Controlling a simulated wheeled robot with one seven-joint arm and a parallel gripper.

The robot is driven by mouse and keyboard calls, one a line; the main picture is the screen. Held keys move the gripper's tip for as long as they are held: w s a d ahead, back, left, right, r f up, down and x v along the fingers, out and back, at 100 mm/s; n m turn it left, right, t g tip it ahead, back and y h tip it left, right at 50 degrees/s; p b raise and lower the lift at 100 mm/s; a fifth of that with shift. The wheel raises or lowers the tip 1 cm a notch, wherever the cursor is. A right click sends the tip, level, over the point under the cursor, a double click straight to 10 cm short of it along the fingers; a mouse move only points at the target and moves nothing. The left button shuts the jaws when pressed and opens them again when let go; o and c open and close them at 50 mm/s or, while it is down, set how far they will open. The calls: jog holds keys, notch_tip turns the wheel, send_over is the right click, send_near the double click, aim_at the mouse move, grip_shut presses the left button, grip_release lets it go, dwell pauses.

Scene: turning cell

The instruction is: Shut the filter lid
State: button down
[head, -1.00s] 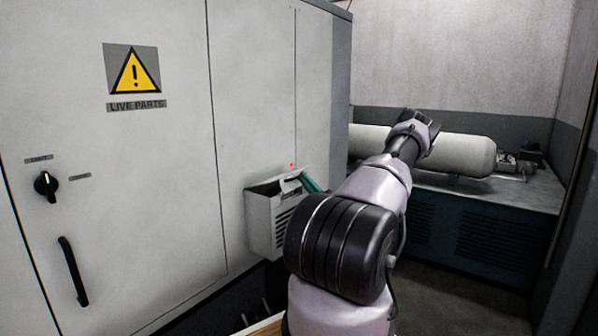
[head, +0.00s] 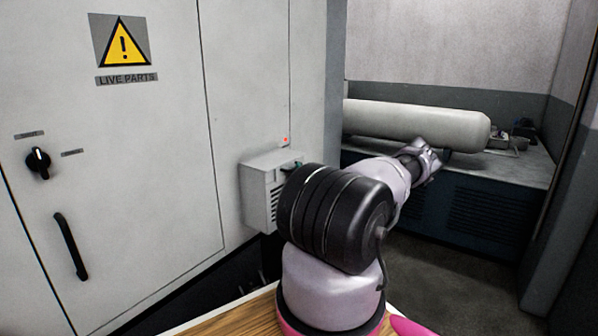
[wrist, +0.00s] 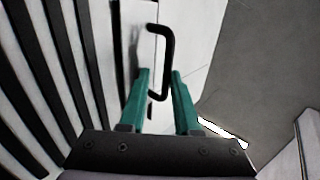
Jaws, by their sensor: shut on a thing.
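The filter is a light grey box with slatted vents (head: 262,207) on the cabinet wall, left of my arm in the head view. Its lid (head: 270,160) lies about level across the top; whether it is fully seated I cannot tell. In the wrist view, the teal fingers of my gripper (wrist: 160,76) are shut on the black bar handle (wrist: 168,50), whose lower end sits between them. Dark slats (wrist: 60,60) fill the left of that view.
The large cabinet (head: 150,180) carries a warning sign (head: 124,42), a rotary switch (head: 38,163) and a black door handle (head: 70,246). A red light (head: 285,140) shows above the filter. A pale tank (head: 420,125) lies on a bench behind my arm. Floor at right is clear.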

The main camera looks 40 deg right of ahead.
jog(key=shift+a+f, duration=0.25)
jog(key=shift+f, duration=0.25)
jog(key=c, duration=1.1)
grip_release()
jog(key=shift+c, duration=0.4)
jog(key=v, duration=1)
jog(key=shift+s+d, duration=0.35)
jog(key=shift+f, duration=0.1)
